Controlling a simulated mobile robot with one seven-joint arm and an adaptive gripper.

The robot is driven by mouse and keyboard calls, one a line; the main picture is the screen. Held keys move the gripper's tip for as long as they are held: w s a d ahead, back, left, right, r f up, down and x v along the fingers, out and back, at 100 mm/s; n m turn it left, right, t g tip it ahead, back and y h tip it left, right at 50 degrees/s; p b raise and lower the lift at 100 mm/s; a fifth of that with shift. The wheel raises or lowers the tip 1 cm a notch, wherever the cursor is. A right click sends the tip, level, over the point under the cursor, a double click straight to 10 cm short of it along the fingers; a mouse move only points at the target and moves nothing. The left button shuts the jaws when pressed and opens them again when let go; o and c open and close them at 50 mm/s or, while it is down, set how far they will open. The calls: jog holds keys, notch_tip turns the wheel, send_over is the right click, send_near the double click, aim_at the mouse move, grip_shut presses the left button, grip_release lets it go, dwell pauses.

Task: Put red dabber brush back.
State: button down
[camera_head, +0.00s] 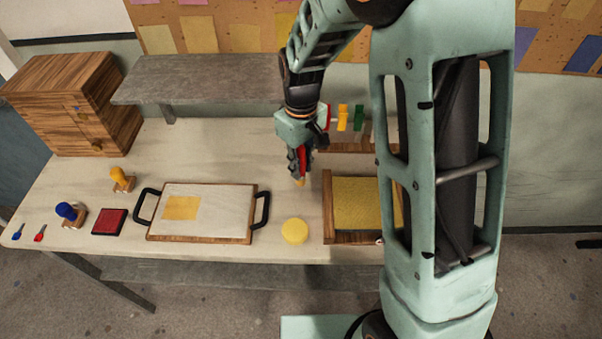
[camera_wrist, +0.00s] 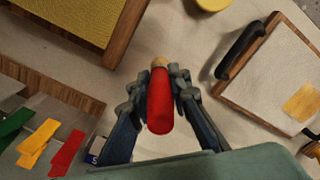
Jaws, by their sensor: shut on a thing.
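My gripper (camera_head: 298,163) points down over the table, right of the middle. It is shut on the red dabber brush (camera_head: 304,158), a red handle with a tan end. In the wrist view the brush (camera_wrist: 160,103) lies between both fingers, its tan end away from the palm. A wooden rack (camera_head: 345,147) stands at the back, just right of my gripper. Red, yellow (camera_head: 343,117) and green (camera_head: 358,117) flat pieces show above it; they also show in the wrist view, the red one (camera_wrist: 67,153) nearest my gripper. My arm hides the rack's right part.
A wood-framed yellow pad (camera_head: 327,205) lies right of my gripper, partly behind my arm. A yellow disc (camera_head: 294,231) and a black-handled board (camera_head: 205,213) lie in front. Stamps, a red pad (camera_head: 109,221) and small tools are at left. A grey shelf (camera_head: 200,80) runs along the back.

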jog(key=shift+f+b, duration=0.8)
jog(key=shift+f, duration=0.8)
jog(key=shift+f, duration=0.15)
jog(key=c, duration=1.8)
grip_release()
notch_tip(320, 180, up, 12)
jog(key=shift+r+b, duration=0.2)
jog(key=shift+b, duration=0.1)
